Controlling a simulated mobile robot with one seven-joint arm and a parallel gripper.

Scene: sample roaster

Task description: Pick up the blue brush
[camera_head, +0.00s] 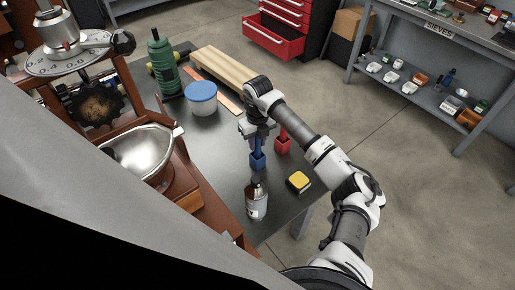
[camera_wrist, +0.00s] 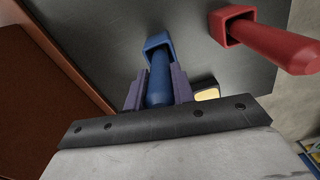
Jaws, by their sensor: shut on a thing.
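The blue brush (camera_head: 257,160) stands upright on the dark table, in the middle of the head view. My gripper (camera_head: 256,138) is above it, pointing down, with its fingers around the brush's handle. In the wrist view the blue brush (camera_wrist: 158,75) runs between the two purple-grey fingers of my gripper (camera_wrist: 157,90), which are shut on its handle. Its square blue end lies beyond the fingertips. I cannot tell whether that end touches the table.
A red brush (camera_head: 282,143) stands close to the right; it also shows in the wrist view (camera_wrist: 270,42). A bottle (camera_head: 256,200) and a yellow-topped black block (camera_head: 298,182) are nearer. A blue-lidded tub (camera_head: 201,98), a green bottle (camera_head: 163,65) and a wooden board (camera_head: 222,68) are behind.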

